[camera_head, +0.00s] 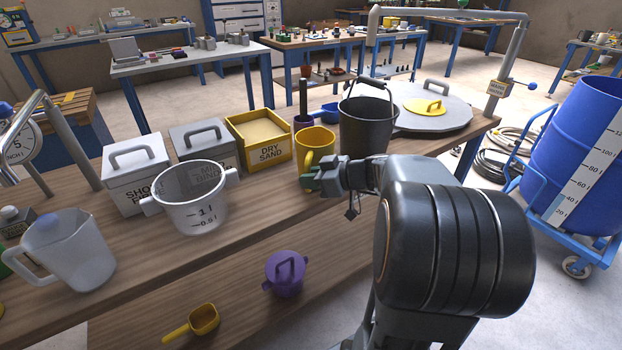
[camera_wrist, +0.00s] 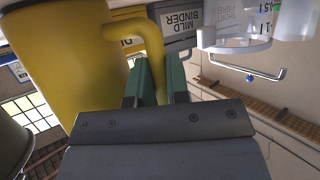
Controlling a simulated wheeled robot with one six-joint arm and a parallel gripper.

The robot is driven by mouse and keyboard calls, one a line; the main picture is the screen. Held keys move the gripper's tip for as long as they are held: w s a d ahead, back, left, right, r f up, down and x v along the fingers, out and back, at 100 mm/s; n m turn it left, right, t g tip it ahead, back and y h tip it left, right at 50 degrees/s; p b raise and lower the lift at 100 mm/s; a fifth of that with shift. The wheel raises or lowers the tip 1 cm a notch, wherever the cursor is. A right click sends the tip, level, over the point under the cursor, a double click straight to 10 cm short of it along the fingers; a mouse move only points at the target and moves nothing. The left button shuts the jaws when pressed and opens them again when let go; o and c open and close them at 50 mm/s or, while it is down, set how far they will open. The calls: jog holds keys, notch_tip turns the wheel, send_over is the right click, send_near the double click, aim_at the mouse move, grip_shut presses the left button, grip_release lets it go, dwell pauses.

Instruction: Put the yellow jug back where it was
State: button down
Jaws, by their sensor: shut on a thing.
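The yellow jug (camera_head: 317,146) is upright at the back of the wooden bench, between the dry sand box and the dark bucket. In the head view I cannot tell whether its base touches the bench. My gripper (camera_head: 307,181) is at the jug's handle, on the jug's near side. In the wrist view the jug (camera_wrist: 72,55) fills the left, and the green fingertips of my gripper (camera_wrist: 160,85) are shut on its curved handle. My arm hides part of the bench to the right of the jug.
The yellow dry sand box (camera_head: 262,142) stands left of the jug, and the dark bucket (camera_head: 367,125) stands close on its right. A clear measuring vessel (camera_head: 190,200) is to the left. A purple lidded pot (camera_head: 286,275) and a yellow scoop (camera_head: 203,320) are nearer the front.

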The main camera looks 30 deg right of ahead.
jog(key=shift+f+b, duration=0.15)
jog(key=shift+b, duration=0.15)
jog(key=c, duration=1.1)
grip_release()
jog(key=shift+r+p, duration=0.35)
jog(key=shift+p, duration=0.2)
jog(key=v, duration=1.1)
jog(key=s+a+f+m+g+h, duration=0.3)
jog(key=a+f+m+h, duration=0.1)
jog(key=a, duration=0.3)
jog(key=s+a+f+m+g+h, duration=0.4)
jog(key=a+f+h, duration=0.1)
jog(key=a+f, duration=0.2)
jog(key=shift+a, duration=0.5)
